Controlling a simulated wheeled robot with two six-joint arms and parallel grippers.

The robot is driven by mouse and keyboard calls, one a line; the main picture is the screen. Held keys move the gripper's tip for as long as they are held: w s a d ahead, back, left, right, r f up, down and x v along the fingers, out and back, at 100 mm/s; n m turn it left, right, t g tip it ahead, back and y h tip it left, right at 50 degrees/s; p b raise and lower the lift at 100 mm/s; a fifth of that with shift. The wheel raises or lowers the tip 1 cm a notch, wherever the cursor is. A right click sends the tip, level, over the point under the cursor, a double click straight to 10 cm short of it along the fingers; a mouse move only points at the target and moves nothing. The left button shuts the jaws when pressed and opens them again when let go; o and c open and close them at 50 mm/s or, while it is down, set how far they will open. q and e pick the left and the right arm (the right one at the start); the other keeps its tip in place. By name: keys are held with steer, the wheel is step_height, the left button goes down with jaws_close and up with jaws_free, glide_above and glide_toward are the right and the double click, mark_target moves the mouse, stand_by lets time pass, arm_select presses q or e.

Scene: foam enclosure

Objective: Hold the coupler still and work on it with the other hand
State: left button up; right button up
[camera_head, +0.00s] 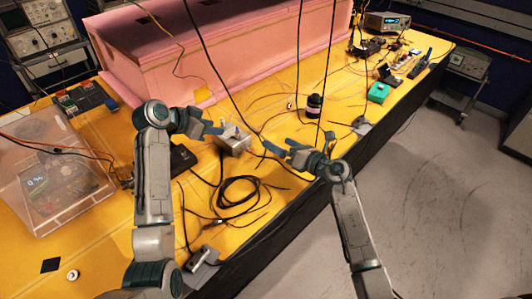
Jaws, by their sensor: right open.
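A small grey metal box (236,143), which looks like the coupler, sits on the yellow tabletop near the middle of the view. My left gripper (221,130) is at its upper left side, with its blue fingertips against or just over it. The view is too small to tell whether those fingers are closed on it. My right gripper (277,147) is open and empty to the right of the box, its blue fingers spread and pointing left toward it. A gap shows between the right fingers and the box.
A coiled black cable (238,192) lies in front of the box. A clear case (50,180) is at left, a pink foam enclosure (220,45) behind. Thin cables hang across the middle. The table's right edge drops to floor.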

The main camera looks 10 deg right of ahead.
mark_target(246, 147)
steer(key=a+n, duration=0.1)
steer(key=a+n+g+h, duration=0.1)
steer(key=a+f+n, duration=0.1)
steer(key=a, duration=0.1)
steer(key=shift+s+a+n+g+h, duration=0.1)
steer(key=shift+s+n+g+h, duration=0.2)
steer(key=shift+n+g+h, duration=0.1)
steer(key=shift+a+f+n+g+h, duration=0.3)
steer(key=shift+a+f+n+h, duration=0.15)
steer(key=shift+n+h, duration=0.3)
steer(key=x, duration=1)
steer(key=shift+w+a+f, duration=0.15)
steer(key=shift+w+a, duration=0.05)
steer(key=shift+a, duration=0.05)
steer(key=shift+c, duration=0.4)
